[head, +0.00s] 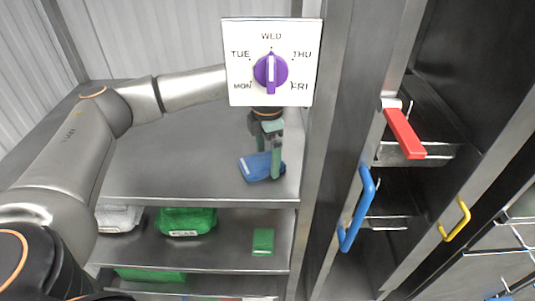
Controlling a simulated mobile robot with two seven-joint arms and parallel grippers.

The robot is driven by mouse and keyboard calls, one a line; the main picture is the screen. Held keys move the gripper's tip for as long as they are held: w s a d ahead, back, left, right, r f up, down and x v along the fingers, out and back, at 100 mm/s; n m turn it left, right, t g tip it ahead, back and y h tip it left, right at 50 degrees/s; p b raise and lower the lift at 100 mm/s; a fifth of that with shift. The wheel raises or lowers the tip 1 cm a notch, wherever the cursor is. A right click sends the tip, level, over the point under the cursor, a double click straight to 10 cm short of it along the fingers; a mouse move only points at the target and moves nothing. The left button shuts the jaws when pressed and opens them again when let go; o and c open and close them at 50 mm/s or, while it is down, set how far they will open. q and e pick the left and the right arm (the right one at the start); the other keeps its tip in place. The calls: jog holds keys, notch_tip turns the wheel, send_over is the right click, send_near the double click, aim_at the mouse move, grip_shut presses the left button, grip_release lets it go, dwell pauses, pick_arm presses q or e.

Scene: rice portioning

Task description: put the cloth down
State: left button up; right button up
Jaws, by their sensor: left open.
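A blue cloth (252,169) lies on the grey top surface (190,176) near its front right corner. My left gripper (270,167) reaches down to it from behind the white sign. Its green fingers are open and overlap the cloth in the picture. The fingers hide part of the cloth, and I cannot tell whether they touch it. My right gripper is not in view.
A white sign (240,88) with weekday names and a purple knob (270,72) covers part of my left wrist. Lower shelves hold a green pack (188,218), a white pack (118,217) and a small green block (263,241). Red (404,134), blue (357,211) and yellow (455,221) handles stick out at right.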

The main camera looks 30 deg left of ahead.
aim_at(267, 159)
pick_arm(q)
notch_tip(267, 159, up, 12)
jog(key=b, duration=0.1)
jog(key=shift+r, duration=0.15)
